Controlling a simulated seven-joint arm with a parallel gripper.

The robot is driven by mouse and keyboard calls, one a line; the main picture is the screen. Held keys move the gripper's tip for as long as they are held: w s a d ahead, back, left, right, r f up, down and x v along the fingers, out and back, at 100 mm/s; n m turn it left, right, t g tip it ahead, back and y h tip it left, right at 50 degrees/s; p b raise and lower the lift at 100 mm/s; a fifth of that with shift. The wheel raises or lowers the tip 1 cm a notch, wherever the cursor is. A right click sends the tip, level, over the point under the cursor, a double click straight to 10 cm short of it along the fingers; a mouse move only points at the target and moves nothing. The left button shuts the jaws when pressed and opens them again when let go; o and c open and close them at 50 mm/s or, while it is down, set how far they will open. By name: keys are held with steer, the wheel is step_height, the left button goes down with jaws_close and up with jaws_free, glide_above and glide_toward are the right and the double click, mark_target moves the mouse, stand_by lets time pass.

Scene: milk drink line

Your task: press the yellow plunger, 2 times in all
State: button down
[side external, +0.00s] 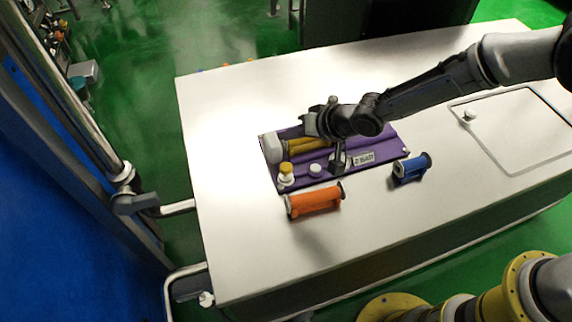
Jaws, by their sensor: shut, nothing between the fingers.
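The yellow plunger (286,168) stands upright on a white base at the front left of a purple panel (352,178). My gripper (338,165) is shut and empty. It points down over the panel, to the right of the yellow plunger and apart from it. Between them on the panel is a small white knob (315,170). I cannot tell whether the fingertips touch the panel.
An orange spool (314,201) and a blue spool (411,168) lie in front of the panel on the white table (240,230). Behind the plunger are yellow cylinders (306,146) and a white block (271,148). A label plate (364,159) is right of my gripper.

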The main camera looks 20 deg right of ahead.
mark_target(285, 167)
steer(key=shift+f, duration=4.4)
steer(key=shift+f, duration=0.15)
steer(key=shift+f, duration=0.25)
steer(key=shift+f, duration=1.2)
steer(key=shift+r, duration=1.55)
steer(key=shift+r, duration=2.55)
